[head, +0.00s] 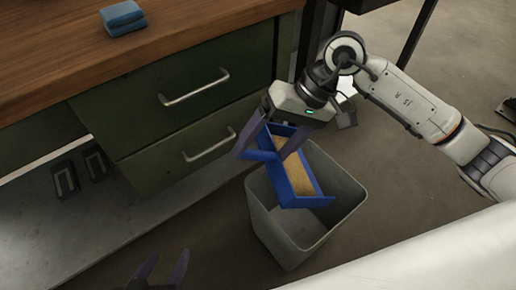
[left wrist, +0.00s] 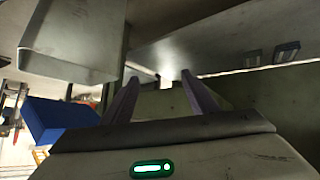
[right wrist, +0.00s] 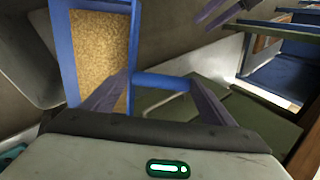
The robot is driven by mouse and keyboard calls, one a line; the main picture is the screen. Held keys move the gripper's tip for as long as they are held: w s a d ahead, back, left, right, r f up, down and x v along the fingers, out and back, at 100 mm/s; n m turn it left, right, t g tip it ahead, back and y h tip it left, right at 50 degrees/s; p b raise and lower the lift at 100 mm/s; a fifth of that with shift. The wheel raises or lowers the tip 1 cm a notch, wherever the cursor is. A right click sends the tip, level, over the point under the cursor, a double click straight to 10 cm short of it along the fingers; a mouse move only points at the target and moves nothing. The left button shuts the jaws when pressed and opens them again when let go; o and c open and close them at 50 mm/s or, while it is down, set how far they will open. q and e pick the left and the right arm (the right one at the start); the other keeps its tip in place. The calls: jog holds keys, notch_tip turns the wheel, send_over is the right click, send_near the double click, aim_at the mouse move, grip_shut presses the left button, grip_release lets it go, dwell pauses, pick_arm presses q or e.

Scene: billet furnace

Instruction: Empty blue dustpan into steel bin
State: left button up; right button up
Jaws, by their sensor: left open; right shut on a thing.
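The blue dustpan (head: 308,202) is above the steel bin (head: 275,232), over its opening, with its wide end toward the lower right. A tan, grainy layer (head: 294,174) lies in it. My right gripper (head: 264,150) is shut on the dustpan at its handle end; the blue handle (right wrist: 163,81) shows between the fingers in the right wrist view. The grey bin stands upright on the floor, and the visible part of its inside looks empty. My left gripper (head: 164,262) is open and empty, low at the bottom left of the head view. The bin (left wrist: 75,40) also shows in the left wrist view.
A green drawer cabinet (head: 170,135) with metal handles and a wooden top (head: 60,60) stands left of the bin. A grey low shelf (head: 100,205) runs below. Floor right of the bin is clear.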

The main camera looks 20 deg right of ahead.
jog(key=shift+d+b, duration=0.35)
jog(key=shift+b, duration=0.25)
jog(key=d+r+y+b, duration=0.1)
jog(key=b, duration=0.2)
jog(key=shift+d+r+y, duration=0.15)
jog(key=shift+d+y, duration=0.25)
jog(key=shift+d+r+y+b, duration=0.3)
jog(key=shift+d+b, duration=0.25)
jog(key=shift+b, duration=0.3)
pick_arm(q)
jog(key=w+d+m+g+h+b, duration=0.1)
jog(key=w+d+h+b, duration=0.1)
jog(key=d+b, duration=0.3)
jog(key=shift+w+d+f+h, duration=0.2)
jog(key=shift+d+f+h, duration=0.2)
jog(key=shift+d+h, duration=0.25)
pick_arm(e)
jog(key=d+r+y, duration=0.2)
jog(key=d, duration=0.1)
jog(key=shift+d, duration=0.2)
pick_arm(q)
jog(key=shift+r+m, duration=0.15)
jog(key=shift+m, duration=0.15)
pick_arm(e)
jog(key=shift+r, duration=0.1)
pick_arm(q)
jog(key=shift+f, duration=0.2)
jog(key=shift+r, duration=0.15)
